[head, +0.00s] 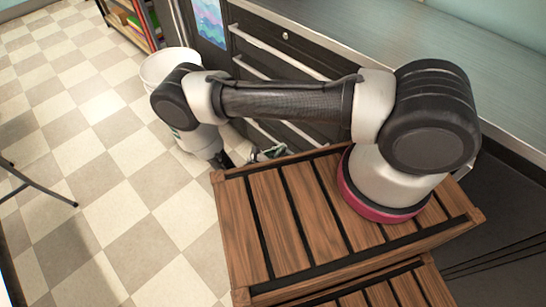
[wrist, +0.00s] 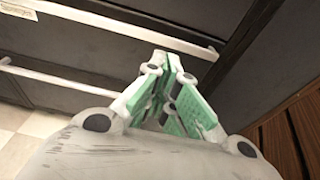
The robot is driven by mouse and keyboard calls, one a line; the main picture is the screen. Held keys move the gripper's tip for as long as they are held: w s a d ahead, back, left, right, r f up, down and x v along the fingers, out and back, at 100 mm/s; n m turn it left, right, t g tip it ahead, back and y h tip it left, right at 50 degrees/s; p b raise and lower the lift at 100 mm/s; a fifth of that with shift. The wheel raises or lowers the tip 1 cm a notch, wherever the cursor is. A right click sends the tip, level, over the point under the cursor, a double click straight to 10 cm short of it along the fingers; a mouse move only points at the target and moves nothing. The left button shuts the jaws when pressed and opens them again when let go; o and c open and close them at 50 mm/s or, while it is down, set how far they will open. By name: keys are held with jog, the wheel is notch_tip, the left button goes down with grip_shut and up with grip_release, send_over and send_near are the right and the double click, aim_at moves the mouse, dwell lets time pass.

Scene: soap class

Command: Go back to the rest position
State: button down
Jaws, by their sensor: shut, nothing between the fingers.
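My gripper (wrist: 176,62) shows in the wrist view with its green-padded fingers brought together and nothing between them. In the head view my gripper (head: 272,153) is small and partly hidden, low beside the left back edge of the wooden slatted top (head: 268,205). My arm stretches left from its base on that top and bends down over the edge. The gripper is in front of the dark drawer cabinet.
The dark drawer cabinet (head: 262,55) with pale handles stands close behind my arm, under a grey countertop (head: 400,35). A white bin (head: 160,64) stands behind the arm's elbow. A shelf (head: 128,22) is at the back. The checkered floor (head: 100,170) at left is mostly clear, with a dark metal leg (head: 40,185) at its edge.

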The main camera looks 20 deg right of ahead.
jog(key=w+a+r+m+g, duration=0.2)
jog(key=w+r+m+g, duration=0.15)
jog(key=r, duration=0.55)
jog(key=w+a+r+m+g, duration=0.2)
jog(key=r+m+g, duration=0.15)
jog(key=r, duration=0.65)
jog(key=w+d+r+m+g+y, duration=0.1)
jog(key=d+r+m+y, duration=0.15)
jog(key=r, duration=0.55)
jog(key=d+r+m+g+y, duration=0.15)
jog(key=d+r+m, duration=0.25)
jog(key=r, duration=0.5)
jog(key=s+d+r+m+y, duration=0.3)
jog(key=s+d+r, duration=0.15)
jog(key=r, duration=0.35)
jog(key=s+d+r+m+y, duration=0.3)
jog(key=d+r, duration=0.2)
jog(key=r, duration=0.3)
jog(key=s+d+r+m+t+y, duration=0.1)
jog(key=s+d+r+m+t, duration=0.1)
jog(key=s, duration=0.5)
jog(key=s+d+r+m+t+y, duration=0.2)
jog(key=s+r+t, duration=0.1)
jog(key=s+r, duration=0.2)
jog(key=shift+s+d+r+t+y, duration=0.25)
jog(key=shift+s+d+t+y, duration=0.1)
jog(key=shift+s, duration=0.9)
jog(key=shift+m, duration=0.25)
